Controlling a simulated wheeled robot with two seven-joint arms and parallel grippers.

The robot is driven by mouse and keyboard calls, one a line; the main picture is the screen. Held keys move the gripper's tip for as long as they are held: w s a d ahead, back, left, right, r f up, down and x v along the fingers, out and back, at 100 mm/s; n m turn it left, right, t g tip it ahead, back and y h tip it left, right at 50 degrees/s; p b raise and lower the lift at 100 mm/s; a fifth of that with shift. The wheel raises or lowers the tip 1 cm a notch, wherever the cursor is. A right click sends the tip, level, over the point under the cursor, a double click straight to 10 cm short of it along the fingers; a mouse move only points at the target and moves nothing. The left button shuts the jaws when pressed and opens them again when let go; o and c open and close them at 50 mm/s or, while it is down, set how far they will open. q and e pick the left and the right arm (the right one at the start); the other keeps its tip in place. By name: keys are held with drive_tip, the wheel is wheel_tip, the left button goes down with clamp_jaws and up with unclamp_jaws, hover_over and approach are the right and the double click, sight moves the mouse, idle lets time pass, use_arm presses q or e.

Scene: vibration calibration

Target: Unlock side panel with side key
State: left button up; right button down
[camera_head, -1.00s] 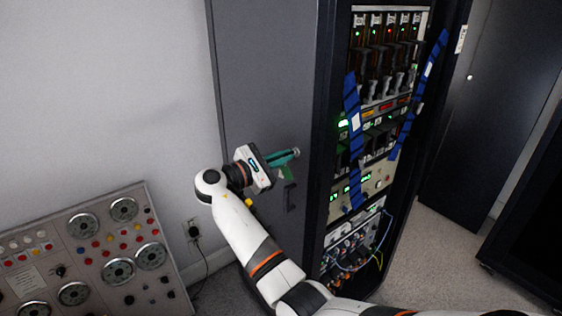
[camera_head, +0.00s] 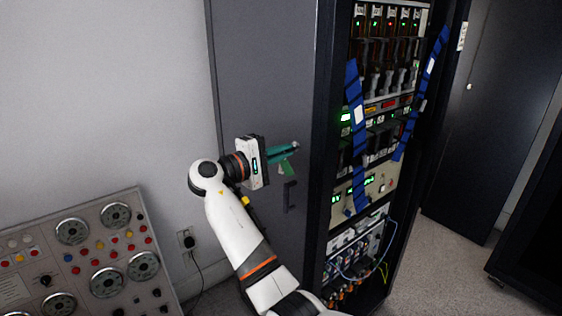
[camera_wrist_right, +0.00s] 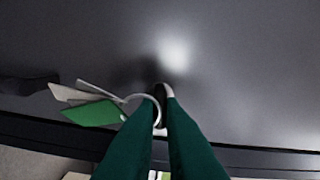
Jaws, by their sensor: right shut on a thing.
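The side panel (camera_head: 262,75) is the tall grey side of the equipment rack. It carries a dark recessed handle or latch (camera_head: 290,195), and a dark shape (camera_wrist_right: 28,84) at the left of the wrist view may be the same part. My right gripper (camera_head: 296,147) is in front of the panel, above the latch, with its green fingers shut on the side key (camera_wrist_right: 162,94). The key's ring holds other keys and a green tag (camera_wrist_right: 92,113), which hangs below the fingers in the head view (camera_head: 287,168). Whether the key touches the panel is unclear. My left gripper is not in view.
The rack's open front (camera_head: 375,150) has lit modules and blue tape strips (camera_head: 356,110). A control board (camera_head: 85,255) with dials stands at the lower left, near a wall outlet with a plugged-in cord (camera_head: 188,242). Dark cabinets (camera_head: 495,120) stand at the right.

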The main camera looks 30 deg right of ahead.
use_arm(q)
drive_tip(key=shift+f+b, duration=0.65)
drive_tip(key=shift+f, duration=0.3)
use_arm(e)
drive_tip(key=shift+f+m, duration=0.15)
drive_tip(key=shift+m, duration=0.75)
drive_tip(key=c, duration=1.5)
unclamp_jaws()
drive_tip(key=shift+c, duration=0.2)
